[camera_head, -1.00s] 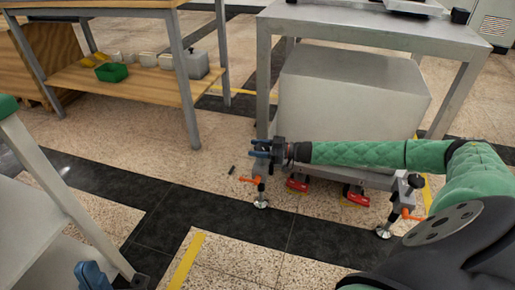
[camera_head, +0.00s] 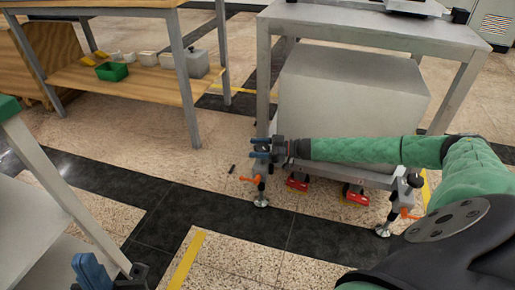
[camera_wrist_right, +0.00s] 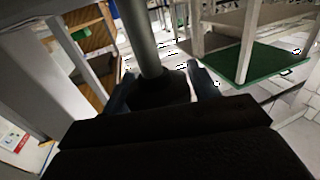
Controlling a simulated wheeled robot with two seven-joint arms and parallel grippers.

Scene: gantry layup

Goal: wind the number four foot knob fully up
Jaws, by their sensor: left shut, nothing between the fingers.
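A wheeled cart (camera_head: 345,177) has two front feet in the head view. The right foot has a black knob (camera_head: 413,181) above an orange lever (camera_head: 409,214) and a round metal pad. The left foot (camera_head: 261,195) has a similar orange lever; its top is hidden behind my right gripper (camera_head: 262,148). That gripper's blue fingers point left, at knob height. In the right wrist view, a black knob-like part (camera_wrist_right: 160,92) with a grey post sits between the fingers (camera_wrist_right: 160,85); firm contact is unclear. My left gripper (camera_head: 92,272) is shut and empty at bottom left. No number is readable.
A grey table (camera_head: 360,25) stands over a large grey box (camera_head: 350,95) behind the cart. A wooden-shelved bench (camera_head: 130,82) with a green bin (camera_head: 112,71) is at back left. A pale frame (camera_head: 60,195) is at left. Floor before the cart is clear.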

